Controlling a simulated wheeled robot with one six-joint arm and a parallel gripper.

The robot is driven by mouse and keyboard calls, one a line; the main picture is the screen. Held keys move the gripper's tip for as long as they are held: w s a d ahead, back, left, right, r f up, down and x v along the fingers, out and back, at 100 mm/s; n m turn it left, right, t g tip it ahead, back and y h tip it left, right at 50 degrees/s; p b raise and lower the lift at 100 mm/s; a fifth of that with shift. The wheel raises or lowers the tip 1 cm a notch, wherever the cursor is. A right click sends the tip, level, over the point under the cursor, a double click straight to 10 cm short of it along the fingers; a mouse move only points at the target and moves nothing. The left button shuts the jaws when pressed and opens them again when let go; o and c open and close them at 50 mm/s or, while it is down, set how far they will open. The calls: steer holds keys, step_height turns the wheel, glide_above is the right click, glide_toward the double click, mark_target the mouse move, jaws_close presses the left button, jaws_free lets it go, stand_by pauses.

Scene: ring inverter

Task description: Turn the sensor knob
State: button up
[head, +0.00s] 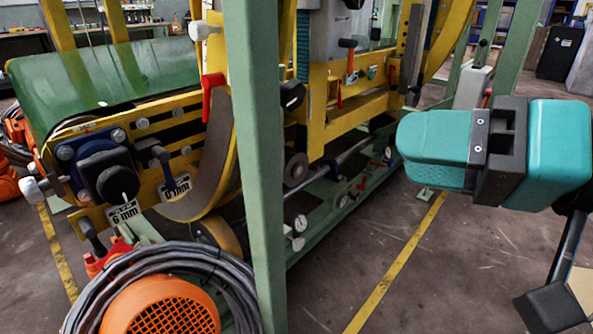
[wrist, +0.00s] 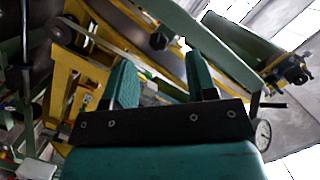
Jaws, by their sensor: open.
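My gripper (head: 410,150) is at the right of the head view, teal and black, its fingers pointing left toward the machine. In the wrist view my gripper (wrist: 160,75) has its two teal fingers apart, with nothing held between them. Several knobs show on the machine, and I cannot tell which is the sensor knob. A large black knob (head: 116,184) sits on the yellow frame at the left. A smaller black knob (head: 292,95) is beside the green post. My gripper is apart from both. A black round part (wrist: 158,41) shows beyond the fingers in the wrist view.
A green post (head: 255,150) stands between the left knob and my gripper. An orange motor (head: 165,305) with coiled cables is at the front left. A dial gauge (wrist: 263,134) is right of the gripper. Floor (head: 450,270) below my gripper is clear.

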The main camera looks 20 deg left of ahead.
step_height(320, 180, down, 4)
steer(key=w+m+t+y+b, duration=0.3)
steer(key=b, duration=0.3)
steer(key=t+p, duration=0.1)
steer(key=p, duration=0.9)
glide_toward(298, 96)
steer(key=shift+m, duration=0.4)
steer(key=x, duration=0.9)
steer(key=shift+w+a+r, duration=0.15)
steer(key=shift+a, duration=0.05)
steer(key=shift+w+a, duration=0.2)
steer(key=shift+a, duration=0.25)
steer(key=c, duration=0.6)
